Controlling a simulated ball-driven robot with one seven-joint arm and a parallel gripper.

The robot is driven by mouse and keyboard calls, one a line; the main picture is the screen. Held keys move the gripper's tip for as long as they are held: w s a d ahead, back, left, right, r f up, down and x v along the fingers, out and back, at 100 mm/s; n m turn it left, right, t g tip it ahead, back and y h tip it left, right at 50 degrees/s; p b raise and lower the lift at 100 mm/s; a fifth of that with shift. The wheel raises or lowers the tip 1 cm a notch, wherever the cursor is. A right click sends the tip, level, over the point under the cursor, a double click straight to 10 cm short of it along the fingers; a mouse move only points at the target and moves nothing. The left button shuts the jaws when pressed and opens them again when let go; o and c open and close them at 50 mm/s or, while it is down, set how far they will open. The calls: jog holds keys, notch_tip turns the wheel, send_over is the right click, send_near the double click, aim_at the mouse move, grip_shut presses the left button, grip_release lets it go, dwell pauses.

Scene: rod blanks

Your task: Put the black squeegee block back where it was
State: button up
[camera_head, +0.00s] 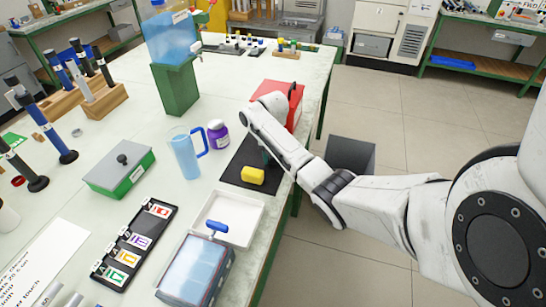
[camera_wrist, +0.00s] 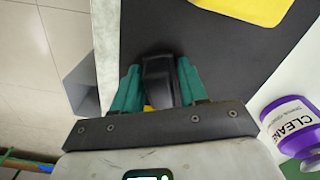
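The black squeegee block (camera_wrist: 158,80) sits between the teal fingers of my gripper (camera_wrist: 158,88) in the wrist view. Both fingers appear to press on its sides. A small yellow patch shows below it between the fingers. The mat also shows in the wrist view (camera_wrist: 215,55). A yellow block (camera_head: 253,175) lies on the mat, apart from my gripper, and shows at the wrist view's top (camera_wrist: 250,8).
A purple-labelled cleaner bottle (camera_head: 217,135) and a blue jug (camera_head: 185,153) stand left of the mat. A red box (camera_head: 277,98) stands behind it. A white tray (camera_head: 246,232) lies in front. A grey bin (camera_head: 350,155) stands on the floor beyond the table edge.

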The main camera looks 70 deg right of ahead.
jog(key=o, duration=0.3)
notch_tip(320, 180, up, 12)
jog(key=shift+r+p, duration=0.2)
jog(key=shift+p, duration=0.2)
dwell(0.9)
